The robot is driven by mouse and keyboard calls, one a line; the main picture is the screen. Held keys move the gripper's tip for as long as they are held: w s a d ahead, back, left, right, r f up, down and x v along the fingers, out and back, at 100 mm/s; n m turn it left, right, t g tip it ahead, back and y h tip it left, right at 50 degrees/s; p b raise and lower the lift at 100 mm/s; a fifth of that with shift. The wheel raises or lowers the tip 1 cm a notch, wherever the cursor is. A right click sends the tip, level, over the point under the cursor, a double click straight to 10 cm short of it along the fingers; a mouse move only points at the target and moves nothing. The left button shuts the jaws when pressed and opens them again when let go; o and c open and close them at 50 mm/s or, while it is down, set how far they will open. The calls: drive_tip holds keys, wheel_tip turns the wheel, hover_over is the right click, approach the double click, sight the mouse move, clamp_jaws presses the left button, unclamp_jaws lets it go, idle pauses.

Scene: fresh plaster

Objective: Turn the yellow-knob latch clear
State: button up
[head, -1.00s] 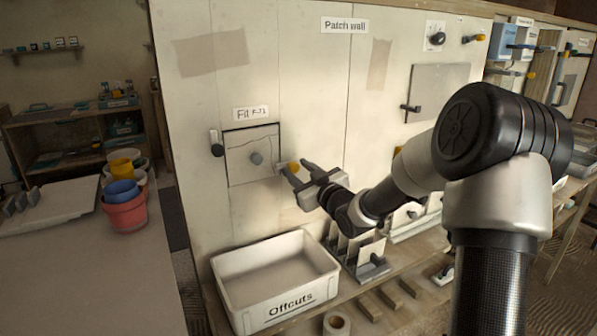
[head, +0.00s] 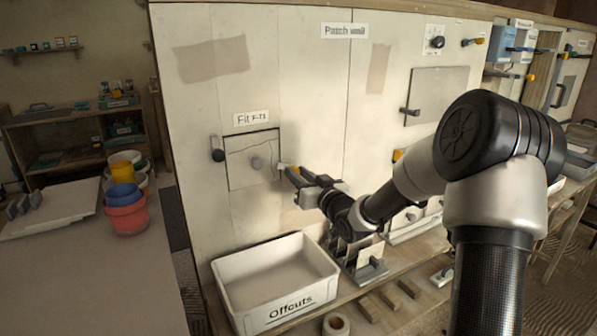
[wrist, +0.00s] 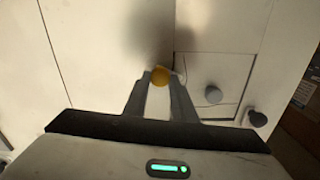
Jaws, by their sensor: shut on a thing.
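The yellow knob (wrist: 160,76) sits between my fingertips in the wrist view. My gripper (wrist: 158,88) is shut on it; in the head view my gripper (head: 293,174) is at the right edge of the square panel. The latch's pale bar (head: 282,166) reaches from the knob towards the panel's edge. The fitted panel (head: 240,175) has a crack line near its top and a round grey knob (head: 257,163). My fingers hide most of the latch in the head view.
A dark-knobbed latch (head: 217,150) is at the panel's left edge. The white Offcuts bin (head: 232,298) stands below on the bench. Holders with plates (head: 370,262) stand right of it, under my arm. The wall around the panel is mostly flat and clear.

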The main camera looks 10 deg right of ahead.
drive_tip(key=shift+d+f+m+p, duration=0.1)
drive_tip(key=shift+m+p, duration=1.5)
drive_tip(key=shift+m, duration=1.7)
drive_tip(key=shift+d+f+m+p, duration=0.1)
drive_tip(key=shift+m+p, duration=1.45)
drive_tip(key=shift+m, duration=1.75)
drive_tip(key=shift+a, duration=0.1)
drive_tip(key=o, duration=1)
drive_tip(key=shift+o, duration=0.2)
drive_tip(key=p+v, duration=0.1)
drive_tip(key=v, duration=1.6)
drive_tip(key=shift+s+p, duration=0.15)
drive_tip(key=shift+p, duration=0.2)
